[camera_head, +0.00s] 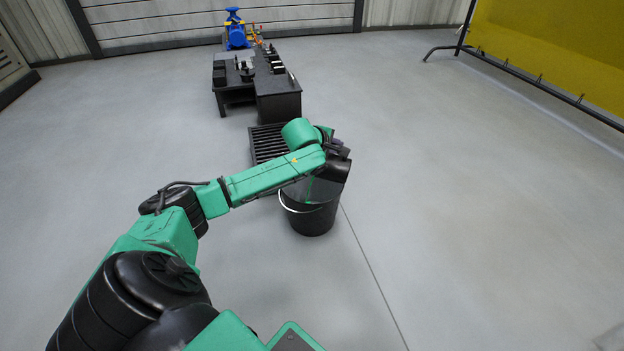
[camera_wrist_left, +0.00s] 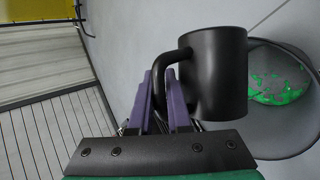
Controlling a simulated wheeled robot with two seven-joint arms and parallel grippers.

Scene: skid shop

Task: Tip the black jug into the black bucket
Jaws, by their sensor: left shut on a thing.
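The black jug (camera_head: 333,169) is over the black bucket (camera_head: 312,222), tilted well over towards its opening. A thin green streak shows below the jug at the bucket's mouth. My left gripper (camera_head: 337,143) is above the bucket. In the left wrist view its purple fingers (camera_wrist_left: 164,88) are shut on the handle of the jug (camera_wrist_left: 216,75). There the bucket's rim (camera_wrist_left: 256,153) shows behind and right of the jug, with bright green patches inside. The jug's inside is hidden. My right gripper is not in view.
A dark slatted grate (camera_head: 267,145) lies behind the bucket. Beyond it is a black workbench (camera_head: 279,104) with small items and a blue machine (camera_head: 236,32). A yellow screen (camera_head: 560,45) stands at the right back. The floor right of the bucket is clear.

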